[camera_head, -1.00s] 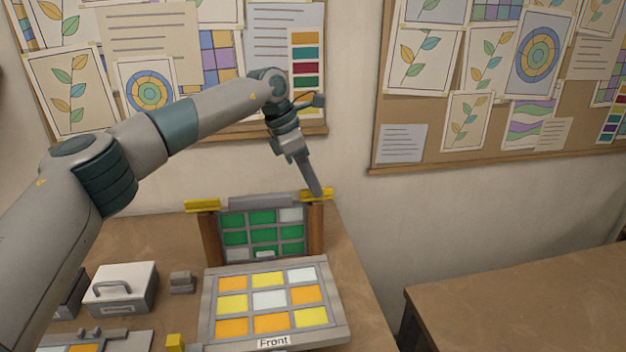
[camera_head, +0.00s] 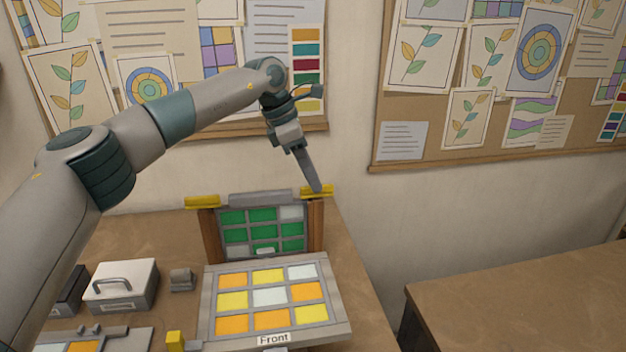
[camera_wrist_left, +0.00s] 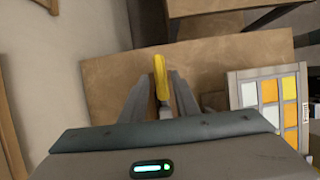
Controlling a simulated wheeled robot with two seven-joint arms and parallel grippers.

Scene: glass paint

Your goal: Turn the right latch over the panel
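The right latch (camera_head: 329,189) is a yellow bar on top of the right wooden post. It runs roughly left to right, like the left latch (camera_head: 202,202) on the other post. The panel (camera_head: 264,229), with green and pale panes, stands upright between the posts. My left gripper (camera_head: 317,189) points down at the right latch from above and hides its middle. In the left wrist view the yellow latch (camera_wrist_left: 160,75) lies lengthwise between my two fingers (camera_wrist_left: 162,82), with what look like narrow gaps on both sides. My right gripper is not in view.
A tilted board (camera_head: 341,328) with yellow, orange and white panes and a "Front" label lies before the panel. A grey-white box with a handle (camera_head: 121,286) and a small grey block (camera_head: 181,280) stand to the left. The wall is close behind.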

